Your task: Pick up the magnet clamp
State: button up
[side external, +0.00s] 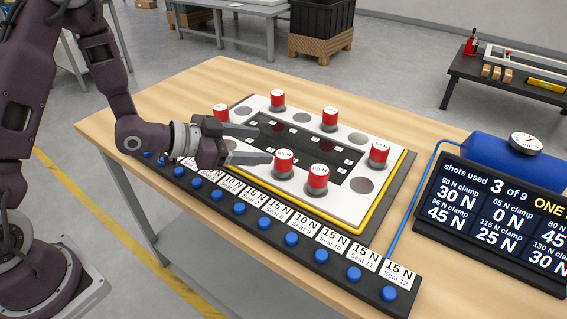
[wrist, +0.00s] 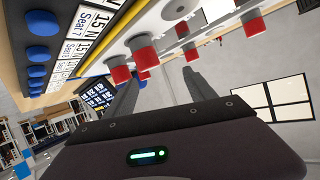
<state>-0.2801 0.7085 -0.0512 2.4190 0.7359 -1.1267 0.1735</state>
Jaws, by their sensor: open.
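Several magnet clamps with red caps stand upright on a white plate (side external: 355,208). They are at the far left (side external: 221,113), back (side external: 278,99), back right (side external: 330,118), right (side external: 379,153), front right (side external: 318,178) and front middle (side external: 284,163). The front middle one is closest to my near fingertip. My gripper (side external: 264,144) is open and empty, reaching over the plate from the left. Whether the near finger touches that clamp cannot be told. In the wrist view, my open fingers (wrist: 145,81) point toward red clamps (wrist: 147,55), with nothing seen held between them.
A black strip with blue buttons (side external: 321,256) and seat labels runs along the table's front edge. A scoreboard (side external: 495,215) reads "shots used 3 of 9"; a blue tank (side external: 500,152) with a gauge stands behind it. The wooden table (side external: 205,88) is bare at back left.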

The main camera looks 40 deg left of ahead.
aim_at(294, 169)
jog(key=d+n, duration=0.1)
jog(key=w+d+f+n, duration=0.1)
jog(key=d+y, duration=0.1)
jog(key=shift+w+f+n+t, duration=0.15)
jog(key=shift+f+n+t, duration=0.15)
jog(key=shift+f+n, duration=0.1)
jog(key=x, duration=0.7)
jog(key=shift+f, duration=0.45)
jog(key=shift+r, duration=0.1)
grip_shut()
